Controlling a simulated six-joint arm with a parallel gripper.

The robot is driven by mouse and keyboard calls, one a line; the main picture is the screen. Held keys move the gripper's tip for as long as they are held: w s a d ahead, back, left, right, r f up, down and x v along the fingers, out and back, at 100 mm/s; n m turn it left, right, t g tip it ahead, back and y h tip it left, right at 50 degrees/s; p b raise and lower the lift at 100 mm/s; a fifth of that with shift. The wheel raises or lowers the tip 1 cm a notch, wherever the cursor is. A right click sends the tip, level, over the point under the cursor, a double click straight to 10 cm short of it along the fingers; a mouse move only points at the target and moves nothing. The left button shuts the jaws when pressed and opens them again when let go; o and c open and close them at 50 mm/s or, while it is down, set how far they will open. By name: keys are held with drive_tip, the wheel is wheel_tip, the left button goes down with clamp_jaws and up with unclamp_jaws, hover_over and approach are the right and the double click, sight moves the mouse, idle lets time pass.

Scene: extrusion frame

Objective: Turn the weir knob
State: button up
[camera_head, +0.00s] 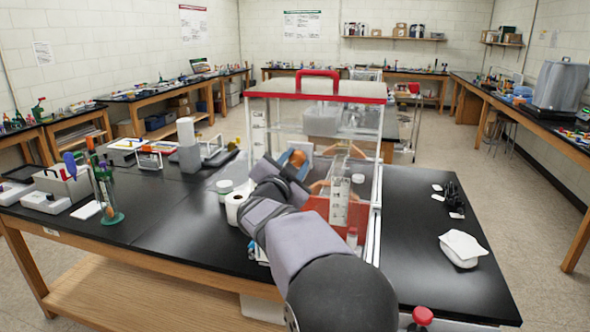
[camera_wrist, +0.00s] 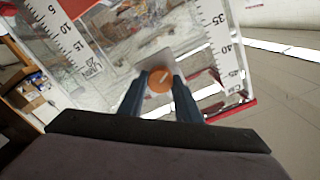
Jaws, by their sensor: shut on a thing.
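The weir knob (camera_wrist: 159,80) is a round orange knob with a pale mark on its face. In the wrist view it sits between the two dark fingertips of my gripper (camera_wrist: 159,95), which is shut on it. A grey plate (camera_wrist: 168,62) shows just behind the knob. The clear tank (camera_wrist: 125,40) with printed scales surrounds this spot. In the head view the orange knob (camera_head: 297,158) shows at the end of my arm, inside the red-topped frame (camera_head: 262,90).
A white roll (camera_head: 235,208) and a small lidded jar (camera_head: 224,187) stand left of my arm on the black bench (camera_head: 160,220). A red panel with a scale (camera_head: 318,208) is close on the right.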

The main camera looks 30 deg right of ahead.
drive_tip(key=shift+f+m+b, duration=0.1)
drive_tip(key=shift+m+b, duration=0.75)
drive_tip(key=shift+m, duration=0.65)
drive_tip(key=o, duration=1.1)
drive_tip(key=shift+c, duration=0.2)
drive_tip(key=b+v, duration=0.2)
drive_tip(key=v, duration=0.5)
drive_tip(key=shift+a, duration=0.2)
drive_tip(key=shift+s, duration=0.15)
